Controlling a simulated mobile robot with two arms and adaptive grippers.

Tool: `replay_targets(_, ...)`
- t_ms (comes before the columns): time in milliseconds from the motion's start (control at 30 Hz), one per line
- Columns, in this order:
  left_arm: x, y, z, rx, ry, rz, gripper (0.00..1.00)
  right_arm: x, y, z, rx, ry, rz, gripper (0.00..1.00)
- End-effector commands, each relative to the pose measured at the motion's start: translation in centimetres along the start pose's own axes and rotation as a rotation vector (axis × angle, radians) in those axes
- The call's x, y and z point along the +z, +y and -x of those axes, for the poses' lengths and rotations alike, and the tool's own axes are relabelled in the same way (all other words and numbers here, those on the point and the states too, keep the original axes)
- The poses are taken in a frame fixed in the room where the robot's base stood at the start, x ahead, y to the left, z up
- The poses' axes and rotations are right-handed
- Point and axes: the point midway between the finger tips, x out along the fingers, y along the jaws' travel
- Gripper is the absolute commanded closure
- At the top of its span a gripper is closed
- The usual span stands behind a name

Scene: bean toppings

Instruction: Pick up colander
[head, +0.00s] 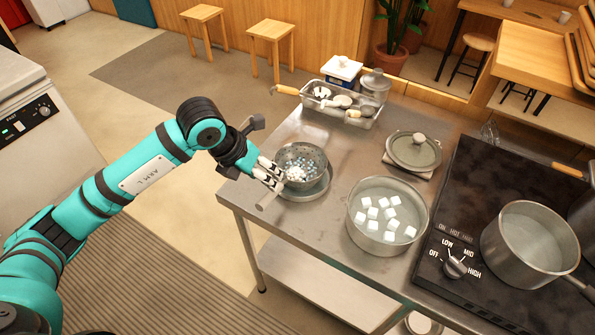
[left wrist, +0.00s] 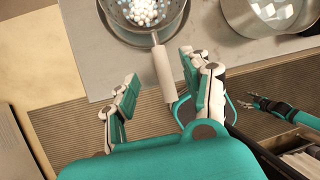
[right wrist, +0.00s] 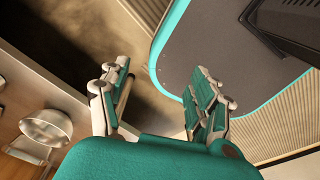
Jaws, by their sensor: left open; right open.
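The colander (head: 303,158) is a grey perforated bowl holding small white balls. It sits in a shallow metal dish (head: 318,191) at the left end of the steel counter, its handle (head: 268,198) pointing to the front left. In the left wrist view the colander (left wrist: 119,12) is at the top, its pale handle (left wrist: 162,72) reaching down between my fingers. My left gripper (left wrist: 148,88) is open, with a finger on each side of the handle and visible gaps. It also shows at the handle in the head view (head: 268,176). My right gripper (right wrist: 157,92) is open and empty, away from the counter top.
A pot with white cubes (head: 362,240) stands right of the colander. A stove (head: 458,220) with a saucepan (head: 528,278) is at the right. Bare counter lies behind the colander.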

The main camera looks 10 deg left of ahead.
Motion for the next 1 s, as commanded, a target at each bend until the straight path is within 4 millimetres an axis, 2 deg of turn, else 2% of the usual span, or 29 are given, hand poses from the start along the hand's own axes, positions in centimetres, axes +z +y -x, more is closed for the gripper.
replay_targets(133, 0.0, -0.1, -2.3, -0.002, 0.002, 0.001, 0.51, -0.7, 1.2, 0.8, 0.015, 0.008, 0.003, 0.37)
replay_targets(367, -0.1, -0.1, -3.9, -0.001, 0.003, 0.000, 0.51, -2.8, 3.3, 1.5, 0.040, 0.042, -0.002, 0.37)
replay_targets(533, -0.3, 0.0, -6.2, -0.002, 0.004, 0.002, 0.51, -2.8, 3.2, 3.1, 0.039, 0.040, -0.002, 0.37)
replay_targets(700, -0.3, 0.1, -8.3, -0.002, 0.000, -0.001, 0.51, -2.1, 2.5, 3.4, 0.031, 0.029, -0.003, 0.37)
replay_targets(967, -0.3, 0.1, -8.7, -0.001, -0.002, -0.001, 0.51, -1.7, 1.2, 3.2, 0.016, 0.022, -0.002, 0.37)
replay_targets(1000, -0.3, 0.1, -8.6, -0.001, -0.002, -0.001, 0.55, -1.8, 1.2, 3.2, 0.015, 0.023, -0.002, 0.37)
